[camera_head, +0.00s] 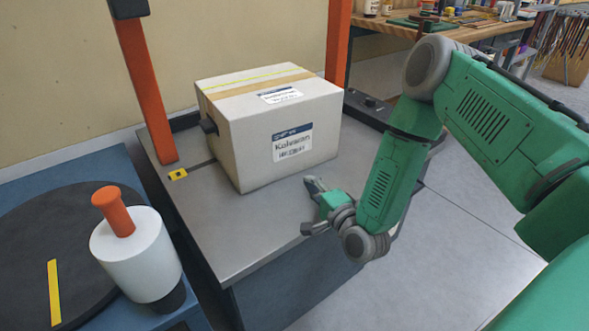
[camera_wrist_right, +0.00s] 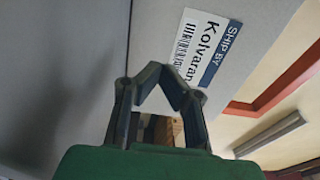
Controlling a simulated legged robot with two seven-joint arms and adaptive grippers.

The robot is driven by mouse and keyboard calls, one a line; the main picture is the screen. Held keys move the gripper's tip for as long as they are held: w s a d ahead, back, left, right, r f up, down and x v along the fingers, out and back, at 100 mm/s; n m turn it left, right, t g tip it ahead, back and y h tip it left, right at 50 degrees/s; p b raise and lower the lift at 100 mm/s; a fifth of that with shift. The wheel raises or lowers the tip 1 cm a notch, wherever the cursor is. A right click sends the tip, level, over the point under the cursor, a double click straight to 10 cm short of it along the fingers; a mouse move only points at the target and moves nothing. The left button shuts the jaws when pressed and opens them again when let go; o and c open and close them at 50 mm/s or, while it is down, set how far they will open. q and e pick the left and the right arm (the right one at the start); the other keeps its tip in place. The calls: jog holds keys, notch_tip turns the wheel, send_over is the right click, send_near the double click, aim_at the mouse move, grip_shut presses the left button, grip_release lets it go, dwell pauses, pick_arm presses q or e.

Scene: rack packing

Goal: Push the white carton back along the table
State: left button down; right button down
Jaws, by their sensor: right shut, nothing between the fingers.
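The white carton (camera_head: 283,143) stands upright on the grey metal table (camera_head: 222,234), between two orange posts. It has tan and yellow tape on top and a "Kolvaran" label on its front face. My right gripper (camera_head: 308,184) is shut and empty, low over the table in front of the carton's lower right front. In the head view it looks slightly apart from the carton. In the right wrist view, the shut fingertips (camera_wrist_right: 163,74) overlap the carton's labelled face (camera_wrist_right: 162,28); contact cannot be told. My left gripper is not in view.
Orange posts (camera_head: 144,90) and (camera_head: 338,42) flank the carton's back. A black bar (camera_head: 368,106) lies right of it. At left, a white cylinder with an orange knob (camera_head: 137,252) stands near a black disc (camera_head: 60,240). A cluttered wooden bench (camera_head: 390,27) is behind.

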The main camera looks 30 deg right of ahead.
aim_at(291, 162)
jog(key=w+b, duration=0.1)
jog(key=w, duration=0.5)
jog(key=shift+w+b, duration=0.2)
jog(key=shift+b, duration=0.1)
jog(key=shift+w+d, duration=0.15)
jog(key=shift+w, duration=0.55)
